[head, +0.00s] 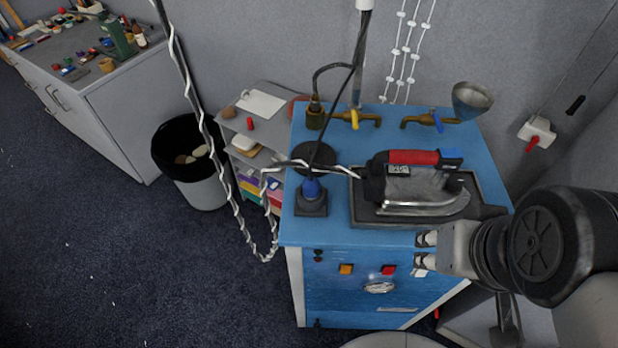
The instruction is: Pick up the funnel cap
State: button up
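A grey metal funnel-shaped piece (472,101), the only funnel I can see, is at the back right corner of the blue cabinet top. Its wide mouth faces up and it stands near a brass tap with a blue handle (437,120). I cannot make out a separate cap on it. My gripper (426,251) is at the front right of the cabinet, pointing left. Its two fingers are apart with nothing between them. It is well in front of the funnel, and the iron's side of the cabinet top lies between them.
An iron with a red handle (413,157) sits on a dark tray on the blue cabinet (331,233). A yellow-handled tap (353,119) and hoses stand behind. A spiral-wrapped cable hangs left. A bin (202,187) and shelf stand left; the floor beyond is open.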

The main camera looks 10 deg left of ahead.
aim_at(326, 156)
jog(key=k+z, duration=0.35)
jog(key=k+l+z, duration=0.1)
jog(key=z, duration=0.2)
jog(key=k+l+z, duration=0.2)
jog(key=k+z, duration=0.15)
jog(key=i+j+z, duration=0.15)
jog(key=j, duration=1)
jog(key=i+j+z, duration=0.2)
jog(key=j, duration=2)
jog(key=k, duration=0.05)
